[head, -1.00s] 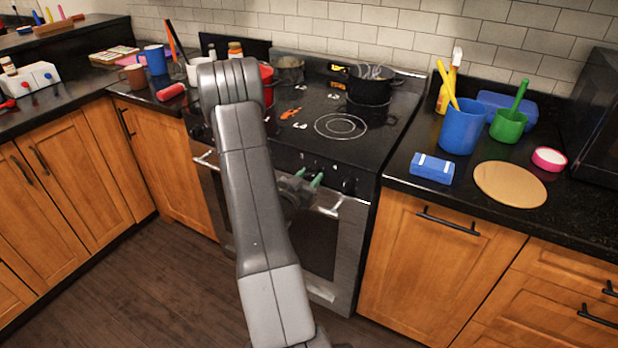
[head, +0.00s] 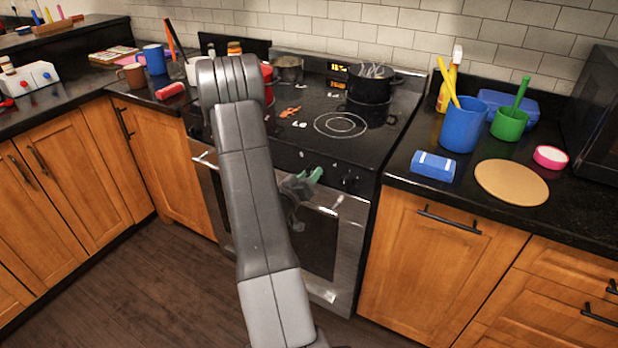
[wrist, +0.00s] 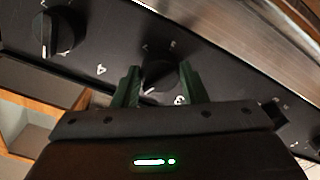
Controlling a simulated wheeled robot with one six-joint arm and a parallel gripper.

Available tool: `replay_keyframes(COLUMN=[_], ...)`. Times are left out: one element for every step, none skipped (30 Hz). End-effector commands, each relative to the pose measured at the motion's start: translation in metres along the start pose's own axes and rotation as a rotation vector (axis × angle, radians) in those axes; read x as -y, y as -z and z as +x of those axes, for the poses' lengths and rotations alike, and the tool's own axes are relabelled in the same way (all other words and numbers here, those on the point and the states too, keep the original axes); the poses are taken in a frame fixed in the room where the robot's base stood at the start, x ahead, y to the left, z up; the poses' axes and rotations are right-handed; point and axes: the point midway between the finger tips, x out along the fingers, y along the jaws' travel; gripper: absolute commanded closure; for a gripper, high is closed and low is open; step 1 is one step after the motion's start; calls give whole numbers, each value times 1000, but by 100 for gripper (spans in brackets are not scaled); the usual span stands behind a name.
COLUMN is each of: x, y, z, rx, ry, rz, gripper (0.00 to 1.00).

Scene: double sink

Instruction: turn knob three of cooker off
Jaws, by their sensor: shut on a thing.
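The cooker (head: 345,150) is a black-topped range with a steel oven door, and black knobs line its front panel. In the wrist view, my gripper (wrist: 160,80) has one green finger on each side of a black knob (wrist: 159,74) and is shut on it. A "3" is printed beside this knob. A white mark shows at the knob's lower left. The neighbouring knob, by a "4" (wrist: 54,33), is free to the left. In the head view, my gripper (head: 308,178) is at the panel, and its fingers and my arm hide the held knob.
A black pot (head: 370,84) stands at the back of the hob. The oven handle (head: 328,209) is just below my gripper. The floor in front is clear.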

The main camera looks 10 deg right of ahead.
Motion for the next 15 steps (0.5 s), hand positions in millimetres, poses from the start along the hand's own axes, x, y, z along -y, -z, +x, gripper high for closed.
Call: replay_keyframes(x=[0, 0, 0, 0, 0, 0, -1, -1, -1, -1, -1, -1, -1, -1, -1], y=[1, 1, 1, 1, 1, 1, 1, 1, 1, 2, 2, 2, 2, 2, 2], z=[0, 0, 0, 0, 0, 0, 0, 0, 0, 0, 0, 0, 0, 0, 0], rx=[-2, -2, -2, -2, -2, -2, -2, -2, -2, -2, -2, -2, -2, -2, -2], ry=[0, 0, 0, 0, 0, 0, 0, 0, 0, 0, 0, 0, 0, 0, 0], rz=[-42, -69, -106, -133, -159, -194, -218, -242, -273, -296, -317, -343, -362, -380, -401], gripper=[84, 84, 84, 84, 84, 84, 84, 84, 84, 84, 84, 84, 84, 84, 84])
